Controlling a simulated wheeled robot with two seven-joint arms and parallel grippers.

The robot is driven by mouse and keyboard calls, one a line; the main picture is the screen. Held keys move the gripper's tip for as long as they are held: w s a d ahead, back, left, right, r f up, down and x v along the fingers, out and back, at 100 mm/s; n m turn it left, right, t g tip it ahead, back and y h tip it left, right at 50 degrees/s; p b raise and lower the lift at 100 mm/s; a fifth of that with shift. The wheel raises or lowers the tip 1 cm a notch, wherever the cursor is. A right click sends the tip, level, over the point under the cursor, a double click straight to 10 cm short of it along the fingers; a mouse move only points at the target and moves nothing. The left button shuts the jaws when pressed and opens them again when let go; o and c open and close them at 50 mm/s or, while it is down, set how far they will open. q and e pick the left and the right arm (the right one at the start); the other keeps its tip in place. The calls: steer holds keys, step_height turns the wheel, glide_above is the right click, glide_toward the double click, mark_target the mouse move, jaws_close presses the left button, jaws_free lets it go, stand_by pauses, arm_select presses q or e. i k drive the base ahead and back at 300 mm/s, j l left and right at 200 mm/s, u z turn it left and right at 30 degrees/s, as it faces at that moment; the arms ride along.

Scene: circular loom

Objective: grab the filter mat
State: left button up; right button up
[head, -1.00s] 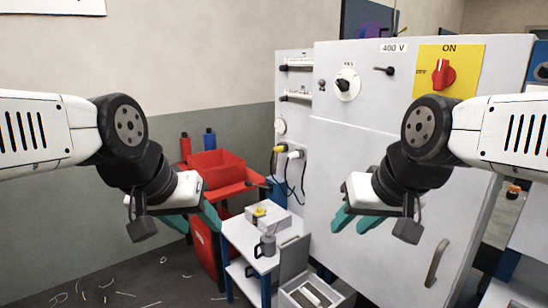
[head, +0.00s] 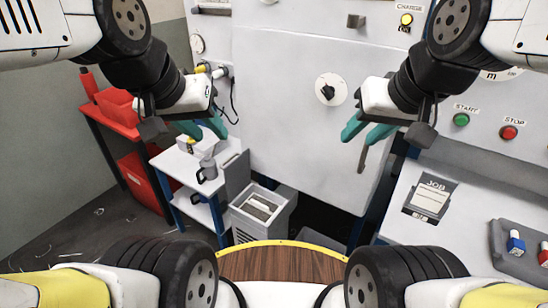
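I cannot pick out a filter mat for certain in the head view. An open grey box (head: 240,216) stands low in front of the large cabinet, with a pale flat piece (head: 261,206) inside; I cannot tell whether this is the mat. My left gripper (head: 203,127) has teal fingers spread apart with nothing between them, in the air above the small white table. My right gripper (head: 366,133) is also open and empty, in front of the grey cabinet (head: 300,100). Both grippers are apart from the box.
A red trolley (head: 120,122) is further left. A bench with a job sheet (head: 430,197) and a control panel with START and STOP buttons (head: 508,132) are on the right.

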mark_target(261, 209)
steer(key=i+j+z, duration=0.15)
steer(key=j+z, duration=1.25)
steer(key=j, duration=0.4)
steer(key=k+j, duration=0.1)
steer(key=j, duration=0.35)
steer(key=j+z, duration=0.15)
steer(key=j, duration=0.35)
steer(key=k+j, duration=0.1)
steer(key=j, duration=0.35)
steer(key=k+j+z, duration=0.15)
steer(key=j, duration=0.3)
